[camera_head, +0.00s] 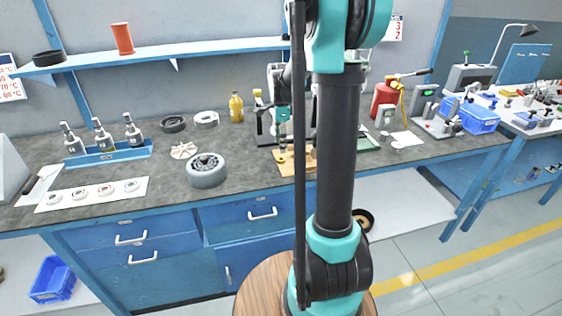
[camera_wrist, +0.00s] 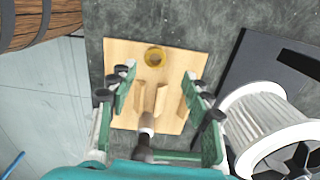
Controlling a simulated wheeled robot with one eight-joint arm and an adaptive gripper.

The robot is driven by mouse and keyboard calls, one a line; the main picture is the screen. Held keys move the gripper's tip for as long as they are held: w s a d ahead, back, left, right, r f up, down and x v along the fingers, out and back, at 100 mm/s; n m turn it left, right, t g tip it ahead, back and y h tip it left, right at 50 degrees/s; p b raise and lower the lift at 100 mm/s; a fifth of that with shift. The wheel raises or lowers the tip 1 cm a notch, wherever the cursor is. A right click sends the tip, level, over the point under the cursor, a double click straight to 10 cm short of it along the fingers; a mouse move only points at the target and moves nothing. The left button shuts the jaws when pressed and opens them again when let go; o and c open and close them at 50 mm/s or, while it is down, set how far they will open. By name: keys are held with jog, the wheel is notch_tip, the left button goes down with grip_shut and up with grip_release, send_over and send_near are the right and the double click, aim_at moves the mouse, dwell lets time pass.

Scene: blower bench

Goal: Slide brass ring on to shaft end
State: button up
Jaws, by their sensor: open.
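A brass ring (camera_wrist: 155,57) lies near the far edge of a wooden board (camera_wrist: 190,62) in the wrist view. A shaft (camera_wrist: 147,124), pale and dark in sections, stands out beside wooden V-shaped blocks (camera_wrist: 158,100) on the same board; how it is supported is unclear. My gripper (camera_wrist: 160,75) is open and empty, its green fingers spread to either side of the blocks and shaft. The ring is just beyond the fingertips, apparently untouched. In the head view my gripper (camera_head: 283,113) is above the board (camera_head: 288,165), partly behind my arm. Ring and shaft are too small there to tell apart.
A white ribbed fan wheel (camera_wrist: 262,122) and a dark plate (camera_wrist: 262,65) are close to the right finger in the wrist view. On the bench a grey wheel-shaped part (camera_head: 207,172) and a blue rack (camera_head: 105,156) of fittings stand left.

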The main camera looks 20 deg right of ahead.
aim_at(281, 160)
jog(key=shift+s+f, duration=0.2)
jog(key=shift+f, duration=1.25)
jog(key=shift+s+f, duration=0.15)
jog(key=shift+f, duration=1.3)
grip_shut()
